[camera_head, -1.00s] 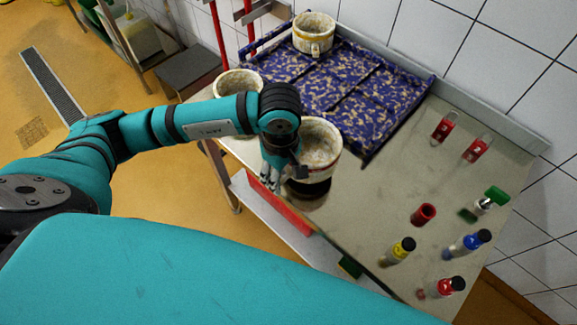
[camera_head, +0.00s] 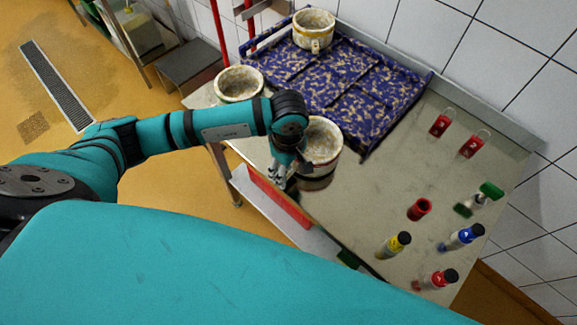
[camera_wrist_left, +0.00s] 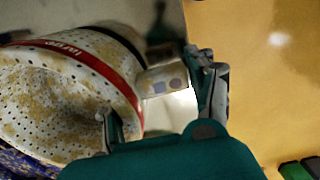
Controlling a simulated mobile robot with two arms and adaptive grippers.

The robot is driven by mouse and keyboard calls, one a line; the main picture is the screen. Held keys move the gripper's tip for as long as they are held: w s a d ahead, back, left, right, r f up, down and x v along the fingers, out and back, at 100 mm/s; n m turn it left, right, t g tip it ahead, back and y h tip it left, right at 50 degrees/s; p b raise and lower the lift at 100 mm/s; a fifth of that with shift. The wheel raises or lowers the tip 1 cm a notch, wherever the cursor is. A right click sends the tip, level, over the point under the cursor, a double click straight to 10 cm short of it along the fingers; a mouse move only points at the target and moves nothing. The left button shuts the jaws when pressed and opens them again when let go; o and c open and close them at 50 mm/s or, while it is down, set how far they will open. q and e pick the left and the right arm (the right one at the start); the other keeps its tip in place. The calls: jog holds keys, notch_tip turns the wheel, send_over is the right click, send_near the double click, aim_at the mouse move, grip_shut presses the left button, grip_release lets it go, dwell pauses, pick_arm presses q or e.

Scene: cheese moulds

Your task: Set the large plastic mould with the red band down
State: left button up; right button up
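The large plastic mould (camera_head: 325,150) is a whitish, stained, perforated pot. It stands upright, low over the steel table between the blue tray and the table's front edge, with a dark patch just under it. I cannot tell whether its base touches. In the left wrist view its red band (camera_wrist_left: 92,58), lettered "large", shows clearly. My left gripper (camera_head: 281,172) is at its left side. In the left wrist view the fingers (camera_wrist_left: 158,107) sit apart, on either side of its wall and handle (camera_wrist_left: 166,84); the exact contact is partly hidden. My right gripper is not in view.
A blue mottled tray (camera_head: 375,105) lies behind. One mould (camera_head: 314,40) stands at its far corner, another (camera_head: 238,92) at the table's left end. A red cup (camera_head: 419,209) and several bottles stand to the right. The steel table (camera_head: 385,180) is bare between mould and bottles.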

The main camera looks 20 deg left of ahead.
pick_arm(q)
jog(key=shift+o, duration=1.3)
jog(key=shift+r, duration=0.2)
jog(key=shift+w+r, duration=0.1)
jog(key=shift+r, duration=0.15)
notch_tip(320, 180, up, 11)
jog(key=b, duration=0.3)
jog(key=shift+r, duration=0.2)
jog(key=shift+d, duration=0.1)
